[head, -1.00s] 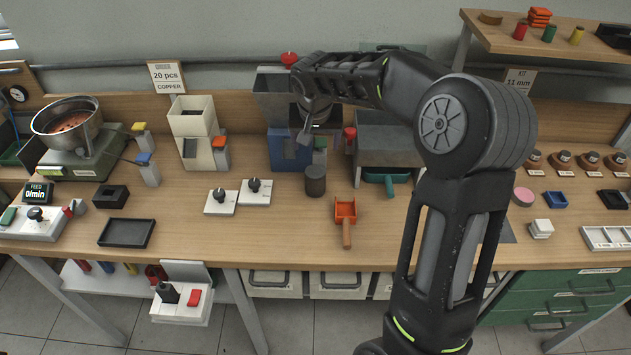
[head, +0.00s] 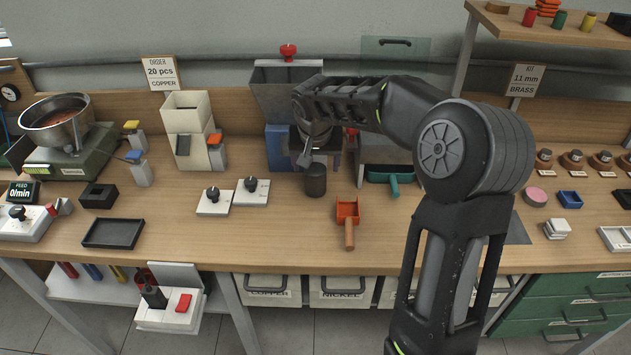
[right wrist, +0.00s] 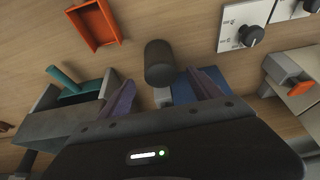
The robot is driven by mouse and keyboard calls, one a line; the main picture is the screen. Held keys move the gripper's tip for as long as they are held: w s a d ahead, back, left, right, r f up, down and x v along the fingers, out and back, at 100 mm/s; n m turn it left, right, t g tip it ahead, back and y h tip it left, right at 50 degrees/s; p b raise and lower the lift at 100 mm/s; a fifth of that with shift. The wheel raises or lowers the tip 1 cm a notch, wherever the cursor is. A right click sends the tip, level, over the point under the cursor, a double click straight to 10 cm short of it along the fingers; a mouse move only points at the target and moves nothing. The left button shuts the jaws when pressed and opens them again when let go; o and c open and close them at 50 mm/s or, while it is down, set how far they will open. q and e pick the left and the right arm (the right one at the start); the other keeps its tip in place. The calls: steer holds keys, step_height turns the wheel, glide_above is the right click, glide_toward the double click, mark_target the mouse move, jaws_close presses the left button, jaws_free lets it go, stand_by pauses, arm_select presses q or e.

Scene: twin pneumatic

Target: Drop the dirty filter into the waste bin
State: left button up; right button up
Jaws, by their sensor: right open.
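A small dark cylinder (head: 315,182) stands upright on the bench in front of the blue-fronted machine. It looks like the waste bin, but its inside cannot be made out. It also shows in the right wrist view (right wrist: 160,60), just beyond the fingertips. My right gripper (head: 306,157) is over the front of the machine, behind the cylinder. In the right wrist view its fingers (right wrist: 161,79) are apart. A small pale piece (right wrist: 162,97) shows between them; I cannot tell whether it is held or lies beyond. I cannot identify the dirty filter. My left gripper is out of view.
The blue machine (head: 278,148) and the grey housing with a teal scoop (head: 393,178) stand close to my right gripper. An orange scoop (head: 348,213) and white dial boxes (head: 250,192) lie in front. The bench front around the black tray (head: 113,233) has clear room.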

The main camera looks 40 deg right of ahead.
mark_target(316, 170)
steer(key=shift+x, duration=1.3)
steer(key=shift+w+f+p, duration=0.1)
steer(key=shift+f+p, duration=0.2)
steer(key=shift+p, duration=0.1)
steer(key=p+x, duration=0.1)
steer(key=x, duration=0.2)
steer(key=shift+w+d+f, duration=0.1)
steer(key=shift+w+f, duration=0.05)
steer(key=shift+f, duration=0.1)
steer(key=shift+w+d+f, duration=0.1)
steer(key=shift+w+f, duration=0.05)
steer(key=shift+f, duration=0.3)
steer(key=shift+c, duration=0.3)
steer(key=c, duration=1.4)
